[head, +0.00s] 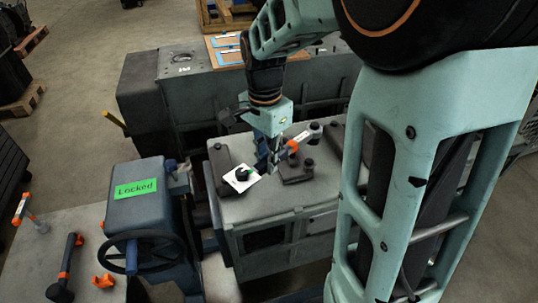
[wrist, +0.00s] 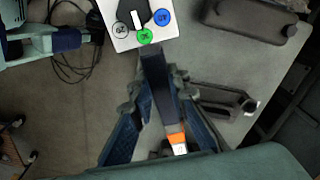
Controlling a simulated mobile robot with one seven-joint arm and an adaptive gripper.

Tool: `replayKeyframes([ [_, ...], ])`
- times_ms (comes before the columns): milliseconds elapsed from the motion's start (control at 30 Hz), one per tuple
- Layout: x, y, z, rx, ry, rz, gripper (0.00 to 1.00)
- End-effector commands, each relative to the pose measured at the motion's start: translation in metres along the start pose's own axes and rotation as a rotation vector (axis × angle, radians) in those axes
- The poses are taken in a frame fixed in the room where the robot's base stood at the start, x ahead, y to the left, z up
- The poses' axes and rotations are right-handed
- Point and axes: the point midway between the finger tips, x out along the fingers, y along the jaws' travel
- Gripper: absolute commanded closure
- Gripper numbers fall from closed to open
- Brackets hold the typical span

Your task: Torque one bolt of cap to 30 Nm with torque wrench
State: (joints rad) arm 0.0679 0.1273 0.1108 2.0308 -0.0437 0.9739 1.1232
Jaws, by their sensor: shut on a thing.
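My gripper (head: 269,167) points down over the light grey top of an engine block (head: 258,203). It is shut on the torque wrench, a dark bar (wrist: 163,99) between the blue-padded fingers in the wrist view. The wrench's orange band (head: 292,146) and grey end (head: 315,128) show to the right of the fingers. A white plate with a black dial (head: 241,179) is at the other side; in the wrist view the dial plate (wrist: 118,36) has blue, green and white marks. Dark caps (head: 297,171) with bolts are on the block. Whether the wrench touches a bolt is hidden.
A blue-grey machine with a steering wheel (head: 142,251) and a green "Locked" sign (head: 135,189) stands left. A bench (head: 35,250) at far left holds orange and black tools. A dark cabinet (head: 190,88) with clipboards stands behind. Open floor (head: 85,90) lies at upper left.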

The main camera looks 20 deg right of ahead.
Motion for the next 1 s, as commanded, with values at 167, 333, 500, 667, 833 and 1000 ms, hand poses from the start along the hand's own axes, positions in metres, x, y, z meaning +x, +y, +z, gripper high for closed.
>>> replayKeyframes([
  [167, 0.004, 0.015, -0.002, -0.083, 0.003, -0.004, 1.0],
  [333, 0.012, 0.037, -0.005, -0.201, 0.003, -0.007, 1.0],
  [500, 0.022, 0.058, -0.011, -0.326, 0.004, -0.011, 1.0],
  [667, 0.031, 0.076, -0.018, -0.438, 0.003, -0.014, 1.0],
  [833, 0.04, 0.095, -0.028, -0.556, 0.004, -0.016, 1.0],
  [1000, 0.072, 0.096, -0.026, -0.569, 0.002, -0.015, 1.0],
])
